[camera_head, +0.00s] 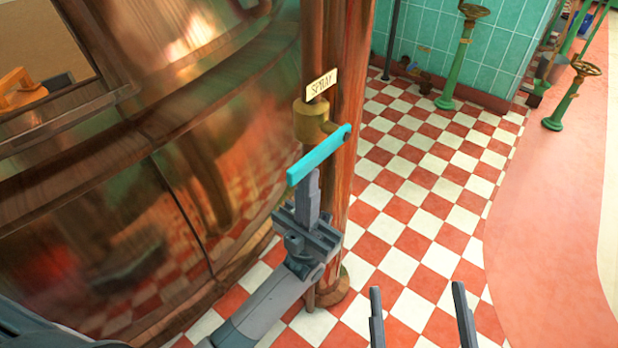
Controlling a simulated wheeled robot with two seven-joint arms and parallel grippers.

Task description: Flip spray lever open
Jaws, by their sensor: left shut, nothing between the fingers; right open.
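The spray lever (320,155) is a bright turquoise bar on a brass valve (310,120), mounted on a copper pipe. It slants from its pivot at the upper right down to its free end at the lower left. A cream label (321,83) reading "SPRAY" sits above the valve. My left gripper (313,178) is shut and empty, its fingers pointing up just below the lever. Whether the fingertips touch the lever I cannot tell. My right gripper (419,300) is open and empty at the bottom edge, over the floor; only its two fingers show.
A large copper kettle (110,200) fills the left side, close to my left arm. The copper pipe (342,60) stands upright behind the lever. Green valve stands (456,62) are far off at the back right. The checkered floor (420,190) to the right is clear.

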